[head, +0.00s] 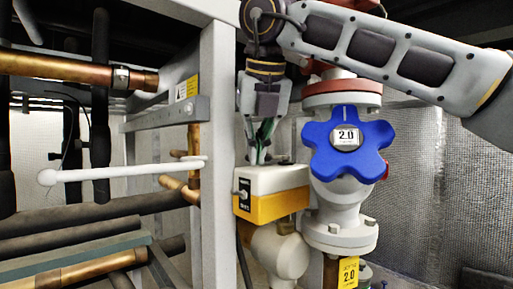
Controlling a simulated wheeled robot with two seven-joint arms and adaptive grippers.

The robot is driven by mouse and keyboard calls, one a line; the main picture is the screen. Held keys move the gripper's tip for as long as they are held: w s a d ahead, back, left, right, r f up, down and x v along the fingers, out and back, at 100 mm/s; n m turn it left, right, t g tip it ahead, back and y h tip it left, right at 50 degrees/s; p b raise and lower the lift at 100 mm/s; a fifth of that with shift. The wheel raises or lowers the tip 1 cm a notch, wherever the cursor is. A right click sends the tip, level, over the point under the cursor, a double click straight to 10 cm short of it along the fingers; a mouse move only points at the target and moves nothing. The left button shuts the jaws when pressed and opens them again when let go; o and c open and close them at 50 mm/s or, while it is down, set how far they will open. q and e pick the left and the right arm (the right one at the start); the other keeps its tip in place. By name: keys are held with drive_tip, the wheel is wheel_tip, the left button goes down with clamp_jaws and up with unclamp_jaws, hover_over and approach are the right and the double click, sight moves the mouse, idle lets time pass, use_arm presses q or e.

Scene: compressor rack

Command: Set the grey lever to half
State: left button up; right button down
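A long pale grey lever (125,171) with a round ball end at its left lies nearly level, rising slightly to the right. Its right end meets the upright grey post near the middle of the head view. My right gripper (258,160) points down, just above or touching the top of a white and yellow box (272,192), to the right of the post and apart from the lever. Its fingers are close together, and I cannot tell whether a gap remains between the tips. Nothing is visibly held. My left gripper is not in view.
A blue handwheel (347,143) marked 2.0 sits on a pale valve right of the box. The grey post (218,120) stands between my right gripper and the lever. Copper pipes (75,68) and dark pipes (85,215) run above and below the lever.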

drive_tip(key=shift+d+f+b, duration=0.15)
drive_tip(key=shift+d+b, duration=0.05)
drive_tip(key=shift+b, duration=0.1)
idle(0.7)
drive_tip(key=shift+s+d, duration=0.25)
drive_tip(key=shift+d, duration=0.2)
drive_tip(key=shift+r, duration=0.2)
